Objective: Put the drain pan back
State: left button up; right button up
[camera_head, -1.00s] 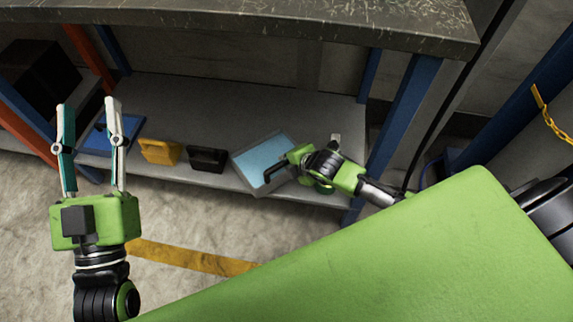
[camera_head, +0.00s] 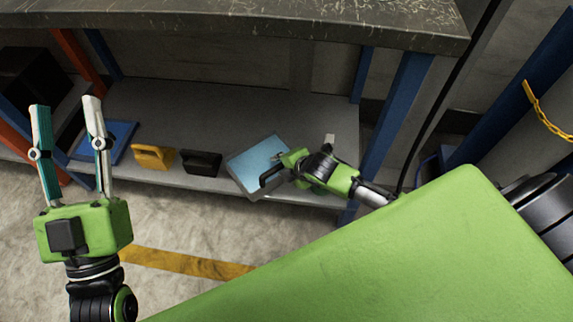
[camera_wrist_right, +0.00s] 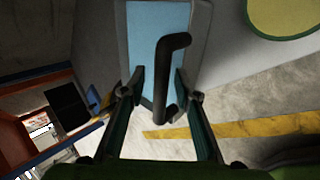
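The drain pan (camera_head: 247,167) is a flat tray with a light blue inside and a grey rim, on the lower shelf at its front edge and turned at an angle. Its black bar handle (camera_wrist_right: 170,75) faces my right wrist camera. My right gripper (camera_head: 281,172) is at the pan's right side; in the wrist view its fingers (camera_wrist_right: 160,80) are apart on either side of the handle, with gaps showing. Contact with the handle is hard to judge. My left gripper (camera_head: 66,110) is open and empty, at the left in front of the shelf.
On the lower shelf (camera_head: 220,110) stand a black case (camera_head: 202,163), a yellow case (camera_head: 153,157) and a blue item (camera_head: 105,143) left of the pan. A dark worktop (camera_head: 250,22) hangs over the shelf. A blue post (camera_head: 398,115) stands at the right.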

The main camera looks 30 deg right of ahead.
pick_arm(q)
jog(key=w+f+g+y+p, duration=0.2)
jog(key=w+f+g+p, duration=0.15)
jog(key=f+g, duration=0.6)
pick_arm(e)
jog(key=v, duration=0.6)
jog(key=shift+b, duration=0.4)
pick_arm(q)
jog(key=s+a+f+g+y+p, duration=0.1)
jog(key=s+a+f+g, duration=0.1)
jog(key=f, duration=0.5)
jog(key=s+a+f+g+y+p, duration=0.1)
jog(key=s+a+f+g, duration=0.1)
jog(key=f, duration=0.6)
jog(key=shift+s+n, duration=0.3)
jog(key=shift+s, duration=0.5)
pick_arm(e)
jog(key=s+a+r+m+t, duration=0.1)
jog(key=s+a+r+m, duration=0.2)
jog(key=r+m, duration=0.6)
jog(key=s+a+r+m+t, duration=0.1)
jog(key=s+a+r+m, duration=0.2)
jog(key=s+r+m, duration=0.3)
notch_tip(320, 180, up, 4)
jog(key=m, duration=0.2)
jog(key=shift+m+t+y, duration=0.3)
jog(key=shift+m, duration=0.1)
